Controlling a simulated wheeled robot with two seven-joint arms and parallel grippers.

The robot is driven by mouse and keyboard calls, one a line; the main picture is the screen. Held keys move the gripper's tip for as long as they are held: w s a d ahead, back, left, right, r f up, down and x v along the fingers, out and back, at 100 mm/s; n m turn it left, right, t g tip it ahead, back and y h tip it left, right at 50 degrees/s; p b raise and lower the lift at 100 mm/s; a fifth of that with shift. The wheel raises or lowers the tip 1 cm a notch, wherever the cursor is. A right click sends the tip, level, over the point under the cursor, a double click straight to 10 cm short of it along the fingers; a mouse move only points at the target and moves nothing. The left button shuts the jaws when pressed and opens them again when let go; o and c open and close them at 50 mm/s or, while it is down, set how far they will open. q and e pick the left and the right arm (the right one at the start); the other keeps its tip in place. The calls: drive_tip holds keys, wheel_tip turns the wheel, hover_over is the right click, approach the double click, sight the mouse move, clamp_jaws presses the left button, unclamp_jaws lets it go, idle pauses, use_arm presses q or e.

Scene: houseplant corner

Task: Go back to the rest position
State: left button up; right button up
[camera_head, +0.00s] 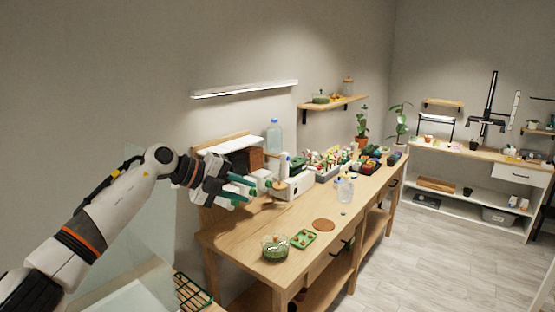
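My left gripper (250,191) reaches in from the left on its white and dark arm, over the left back part of the wooden table (255,229). Its two teal fingers are spread with a gap between them, and I see nothing held. The fingertips are in front of a white shelf-like unit (222,150) and close to a white box-shaped device (297,186); I cannot tell if they touch anything. My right gripper is not in view.
A glass jar with greenery (275,249), a small green tray (304,239) and a brown disc (323,225) lie on the front table. Pots and tools crowd the back. The floor (430,255) at right is clear.

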use_arm(q)
drive_tip(key=s+d+f+n+t+h, duration=0.4)
drive_tip(key=s+d+n+t+h, duration=0.15)
drive_tip(key=d+n+t, duration=0.2)
drive_tip(key=s+a+f+n+t+y, duration=0.2)
drive_tip(key=s+a+f+n+y, duration=0.2)
drive_tip(key=a+f+n+y, duration=0.4)
drive_tip(key=s+a+f+n+t+y, duration=0.2)
drive_tip(key=s+a+f+n+y, duration=0.35)
drive_tip(key=f+n+y, duration=0.45)
drive_tip(key=s+a+f+n+g+h, duration=0.15)
drive_tip(key=s+f+g, duration=0.25)
drive_tip(key=s, duration=0.6)
drive_tip(key=s+a+f+n+g+y, duration=0.1)
drive_tip(key=s+a+f+g, duration=0.3)
drive_tip(key=s, duration=0.5)
drive_tip(key=s+a+f+n+g+h, duration=0.1)
drive_tip(key=s+f+g, duration=0.4)
drive_tip(key=s, duration=0.5)
wheel_tip(320, 180, down, 32)
drive_tip(key=s+g+b, duration=0.1)
drive_tip(key=s+b, duration=0.1)
drive_tip(key=b, duration=0.4)
drive_tip(key=s+a+f+g+b, duration=0.1)
drive_tip(key=s+f+b, duration=0.3)
drive_tip(key=s+f, duration=1.2)
wheel_tip(320, 180, down, 4)
drive_tip(key=shift+s+a+f, duration=0.2)
drive_tip(key=shift+s+a, duration=0.1)
drive_tip(key=shift+a, duration=0.4)
